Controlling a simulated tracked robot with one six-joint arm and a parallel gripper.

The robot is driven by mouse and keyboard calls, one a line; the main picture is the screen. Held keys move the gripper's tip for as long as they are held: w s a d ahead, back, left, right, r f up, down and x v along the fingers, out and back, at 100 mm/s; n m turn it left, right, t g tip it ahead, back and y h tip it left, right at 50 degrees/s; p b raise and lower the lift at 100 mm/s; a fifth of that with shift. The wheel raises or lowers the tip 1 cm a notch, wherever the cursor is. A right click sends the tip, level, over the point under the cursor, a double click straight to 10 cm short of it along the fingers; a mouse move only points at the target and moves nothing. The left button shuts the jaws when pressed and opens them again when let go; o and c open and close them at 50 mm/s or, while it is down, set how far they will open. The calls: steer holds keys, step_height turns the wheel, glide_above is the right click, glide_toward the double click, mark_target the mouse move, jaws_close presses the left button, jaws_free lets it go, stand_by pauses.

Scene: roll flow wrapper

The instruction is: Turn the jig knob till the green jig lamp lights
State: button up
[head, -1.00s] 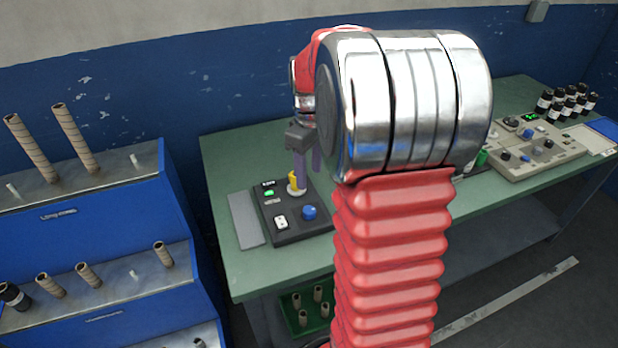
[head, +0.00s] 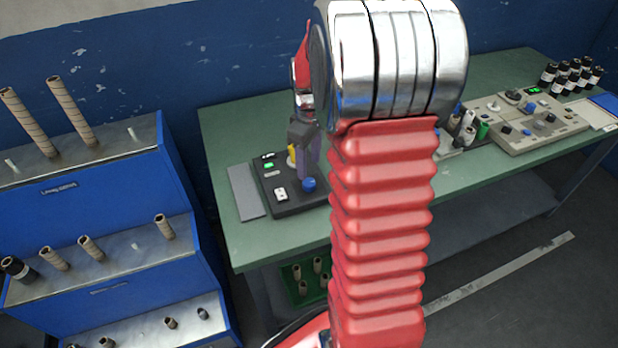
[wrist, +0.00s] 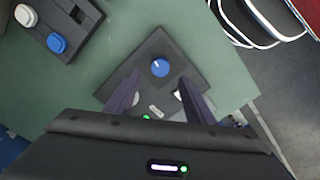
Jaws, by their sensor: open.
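The jig is a black control box (head: 285,205) on the green bench. In the wrist view, the blue knob (wrist: 160,67) has a pale pointer mark, and a small green light (wrist: 146,117) shows on the box. My gripper (head: 307,173) points down over the box. In the wrist view, my gripper (wrist: 158,86) is open, its fingers either side of the knob's line but apart from it.
A grey plate (head: 246,192) lies left of the box. A dark block with blue and white buttons (wrist: 57,42) stands nearby in the wrist view. A beige panel (head: 530,128) and black bottles (head: 572,76) stand farther right. A blue rack with tubes (head: 85,215) is at left.

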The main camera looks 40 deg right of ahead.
mark_target(309, 182)
step_height(309, 182, down, 7)
steer(key=shift+r, duration=0.1)
stand_by(0.4)
steer(key=c, duration=1.1)
